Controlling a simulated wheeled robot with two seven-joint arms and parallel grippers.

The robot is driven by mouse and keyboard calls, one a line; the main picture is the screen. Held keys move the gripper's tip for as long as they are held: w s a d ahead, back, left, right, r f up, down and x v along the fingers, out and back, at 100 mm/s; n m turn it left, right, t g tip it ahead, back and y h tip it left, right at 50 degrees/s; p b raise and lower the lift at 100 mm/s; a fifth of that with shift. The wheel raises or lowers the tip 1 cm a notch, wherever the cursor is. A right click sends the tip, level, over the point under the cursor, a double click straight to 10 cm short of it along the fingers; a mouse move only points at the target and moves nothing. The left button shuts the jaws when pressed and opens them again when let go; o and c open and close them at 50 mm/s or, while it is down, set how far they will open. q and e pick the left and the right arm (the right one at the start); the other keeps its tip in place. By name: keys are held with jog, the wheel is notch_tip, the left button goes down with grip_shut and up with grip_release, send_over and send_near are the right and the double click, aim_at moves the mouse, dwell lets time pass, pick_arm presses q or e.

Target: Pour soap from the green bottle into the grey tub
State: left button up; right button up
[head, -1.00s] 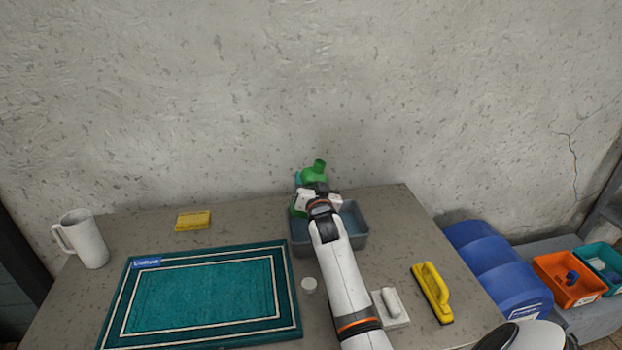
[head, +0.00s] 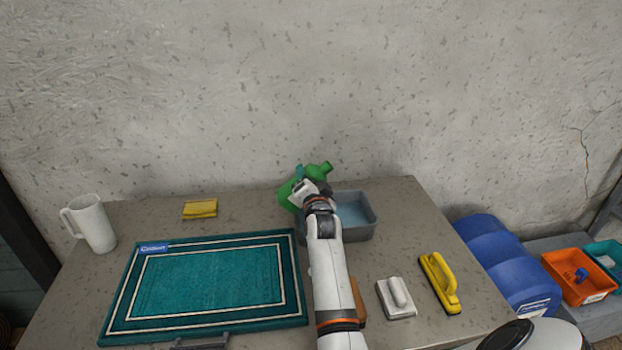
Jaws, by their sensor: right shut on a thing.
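The green bottle (head: 289,196) is tilted, with its neck leaning to the right, above the left end of the grey tub (head: 363,238). My right gripper (head: 308,189) is shut on the bottle, and its wrist hides part of it. The tub stands on the table and holds something bluish, like water. My arm covers the tub's left side. I cannot see any soap coming from the bottle's mouth. My left gripper is not in view.
A teal mat (head: 210,278) lies at the left. A white pitcher (head: 92,224), a yellow sponge (head: 200,209), a white scrubber (head: 396,299) and a yellow brush (head: 439,282) stand around.

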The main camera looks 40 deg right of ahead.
jog(key=shift+r, duration=0.15)
jog(key=shift+w+a+f+m, duration=0.15)
jog(key=shift+f+m, duration=0.2)
jog(key=shift+m, duration=0.55)
jog(key=shift+a+f+m, duration=0.15)
jog(key=shift+f+m, duration=0.2)
jog(key=shift+m, duration=0.25)
jog(key=shift+f, duration=0.15)
jog(key=shift+m, duration=0.3)
